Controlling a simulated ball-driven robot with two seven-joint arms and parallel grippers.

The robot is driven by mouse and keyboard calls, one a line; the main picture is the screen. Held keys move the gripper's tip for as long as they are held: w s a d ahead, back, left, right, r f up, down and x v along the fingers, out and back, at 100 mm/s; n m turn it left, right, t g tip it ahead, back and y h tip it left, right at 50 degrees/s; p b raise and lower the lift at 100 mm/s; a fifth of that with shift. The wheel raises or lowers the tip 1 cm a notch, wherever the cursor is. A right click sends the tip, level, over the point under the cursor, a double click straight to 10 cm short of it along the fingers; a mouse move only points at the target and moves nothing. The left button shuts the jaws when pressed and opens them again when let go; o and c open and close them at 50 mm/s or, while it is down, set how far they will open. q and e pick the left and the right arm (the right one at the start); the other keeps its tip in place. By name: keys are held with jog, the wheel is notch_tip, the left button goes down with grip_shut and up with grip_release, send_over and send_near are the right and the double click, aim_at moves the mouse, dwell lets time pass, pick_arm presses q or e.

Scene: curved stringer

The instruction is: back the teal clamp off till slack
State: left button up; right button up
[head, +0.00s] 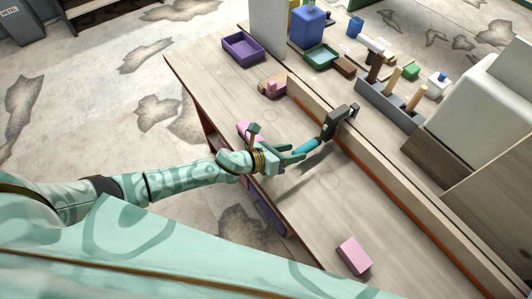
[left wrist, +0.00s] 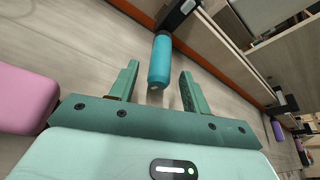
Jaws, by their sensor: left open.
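The clamp has a teal handle (head: 306,148) and a dark grey body (head: 336,122). Its body sits on the long wooden stringer (head: 370,161) that runs along the bench. In the left wrist view the teal handle (left wrist: 160,62) points toward me, its near end between the two fingertips or just beyond them. My left gripper (head: 296,152) is open around the line of the handle, and I see gaps on both sides, no contact. It also shows in the left wrist view (left wrist: 160,82). My right gripper is not in view.
A pink block (head: 354,256) lies on the bench near the front; another pink block (head: 249,131) is beside my left wrist. A purple tray (head: 243,46), green tray (head: 321,55) and grey tool holder (head: 389,104) stand farther back. Bench between the blocks and stringer is mostly clear.

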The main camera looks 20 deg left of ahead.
pick_arm(q)
jog(key=v, duration=1)
jog(key=shift+s, duration=0.15)
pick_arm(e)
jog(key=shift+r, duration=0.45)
pick_arm(q)
jog(key=shift+a, duration=0.1)
